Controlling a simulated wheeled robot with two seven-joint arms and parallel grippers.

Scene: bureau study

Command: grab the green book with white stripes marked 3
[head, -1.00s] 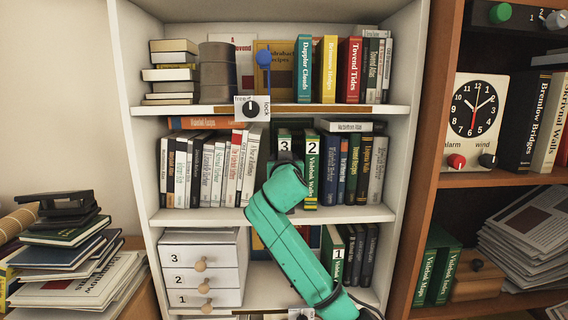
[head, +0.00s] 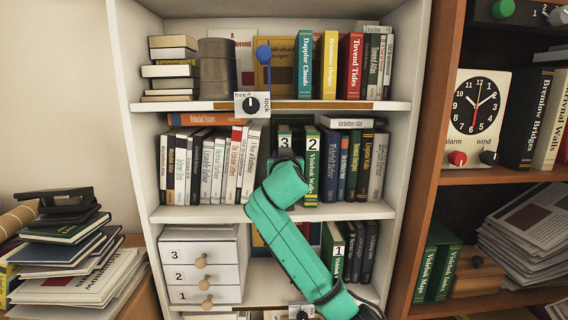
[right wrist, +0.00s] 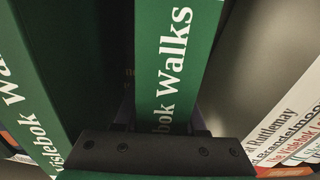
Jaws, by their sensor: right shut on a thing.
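The green book marked 3 (head: 284,137) stands upright on the middle shelf, its white-banded top showing above my right gripper (head: 286,157). The gripper covers the lower part of its spine. In the right wrist view a green spine lettered "bok Walks" (right wrist: 166,60) stands in the middle, against my right gripper (right wrist: 158,142), which is shut on it. The green book marked 1 (head: 337,250) is on the shelf below. My left gripper is not in view.
Pale books (head: 220,165) stand left of book 3, with a gap between. Dark books (head: 355,165) stand right of book 2. The upper shelf board (head: 335,106) carries a free/lock dial (head: 251,104). A drawer box (head: 200,265) stands at lower left.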

